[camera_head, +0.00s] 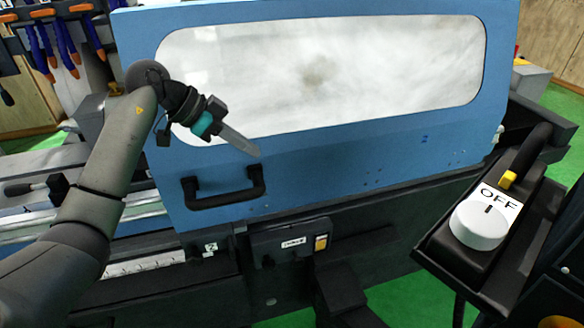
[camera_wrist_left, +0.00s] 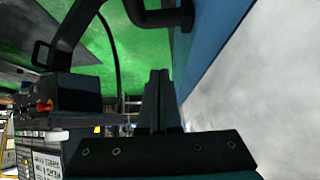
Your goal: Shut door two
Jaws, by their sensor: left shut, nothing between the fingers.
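The blue door (camera_head: 330,160) with a cloudy window (camera_head: 320,75) fills the upper middle of the head view. A black handle (camera_head: 224,188) sits at its lower left. My left gripper (camera_head: 256,152) is shut and empty, in front of the door just above the handle. In the left wrist view its fingers (camera_wrist_left: 158,75) are together, alongside the door's blue face (camera_wrist_left: 215,45), and a dark handle (camera_wrist_left: 160,14) shows beyond them, apart from the fingertips. My right gripper is in neither view. I cannot read a door number on the door itself.
A control box with a white OFF knob (camera_head: 480,224) stands at the right. A small panel with a yellow button (camera_head: 320,243) is below the door. Tools with blue and orange handles (camera_head: 52,48) hang at the upper left. Machine rails (camera_head: 140,206) lie left of the door.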

